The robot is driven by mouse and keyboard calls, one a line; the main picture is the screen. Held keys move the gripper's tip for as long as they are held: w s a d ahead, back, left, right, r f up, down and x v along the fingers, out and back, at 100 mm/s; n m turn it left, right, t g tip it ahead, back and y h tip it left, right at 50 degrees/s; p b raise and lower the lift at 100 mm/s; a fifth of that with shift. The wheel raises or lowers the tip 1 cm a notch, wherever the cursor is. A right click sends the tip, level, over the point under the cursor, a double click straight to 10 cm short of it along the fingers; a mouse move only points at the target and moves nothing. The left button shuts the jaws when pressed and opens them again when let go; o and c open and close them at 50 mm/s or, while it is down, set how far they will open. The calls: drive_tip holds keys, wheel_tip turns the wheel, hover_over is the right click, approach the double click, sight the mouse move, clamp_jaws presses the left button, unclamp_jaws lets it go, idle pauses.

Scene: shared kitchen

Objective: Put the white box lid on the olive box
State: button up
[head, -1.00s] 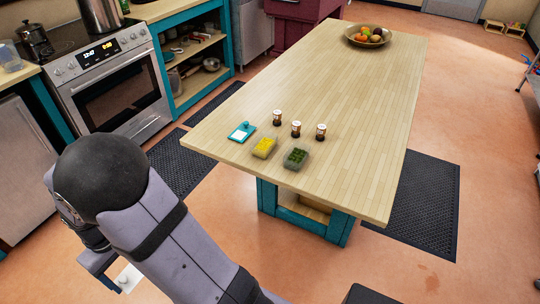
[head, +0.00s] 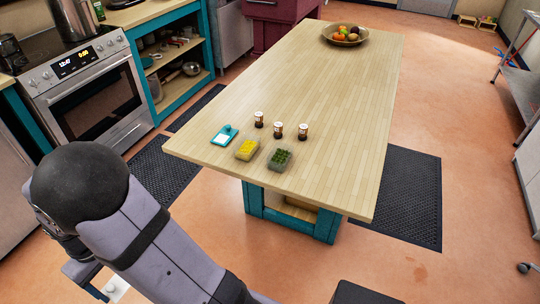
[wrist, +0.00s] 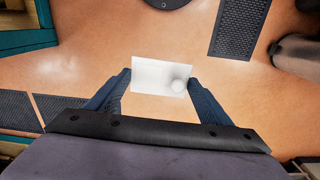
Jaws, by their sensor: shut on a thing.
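My gripper (wrist: 159,84) is shut on the white box lid (wrist: 152,73), a flat white plate with a round knob near its right end. The lid hangs above the floor, clear of the table, with a finger at each end. In the head view the lid (head: 117,288) shows partly at the lower left, and the gripper's fingers are largely hidden by my arm. The olive box (head: 279,159) is a small open container with dark green contents near the table's front edge, to the right of a box with yellow contents (head: 247,150). My gripper is well away from it.
A teal item with a white panel (head: 223,137) lies left of the boxes. Three small dark jars with white tops (head: 278,130) stand behind them. A fruit bowl (head: 345,35) is at the table's far end. The middle of the wooden table (head: 300,80) is clear.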

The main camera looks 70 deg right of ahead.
drive_tip(key=d+r+m+p, duration=0.2)
drive_tip(key=d+r+m, duration=0.3)
drive_tip(key=d, duration=0.4)
drive_tip(key=s+d+r+m+p, duration=0.1)
drive_tip(key=d+r+m+p, duration=0.15)
drive_tip(key=d+m, duration=0.6)
drive_tip(key=d+r+m+p, duration=0.2)
drive_tip(key=d+r+m, duration=0.3)
drive_tip(key=d, duration=0.6)
drive_tip(key=s+d+r+m+p, duration=0.2)
drive_tip(key=s+d+r+m, duration=0.4)
drive_tip(key=s+d+m, duration=0.4)
drive_tip(key=s+d+r+m+p, duration=0.3)
drive_tip(key=s+d+r+m, duration=0.35)
drive_tip(key=s+d, duration=0.5)
drive_tip(key=shift+m, duration=0.3)
drive_tip(key=shift+s+a+f+p, duration=0.2)
drive_tip(key=shift+f+p, duration=0.25)
drive_tip(key=shift+f, duration=1.25)
drive_tip(key=shift+s+a+f+p, duration=0.15)
drive_tip(key=shift+a+f+p, duration=0.2)
drive_tip(key=shift+f, duration=1.35)
drive_tip(key=shift+s+a+f+p, duration=0.15)
drive_tip(key=shift+f+p, duration=0.35)
drive_tip(key=shift+f, duration=1.2)
drive_tip(key=shift+d+f, duration=0.1)
drive_tip(key=shift+f, duration=0.35)
drive_tip(key=shift+f, duration=0.5)
drive_tip(key=o, duration=1)
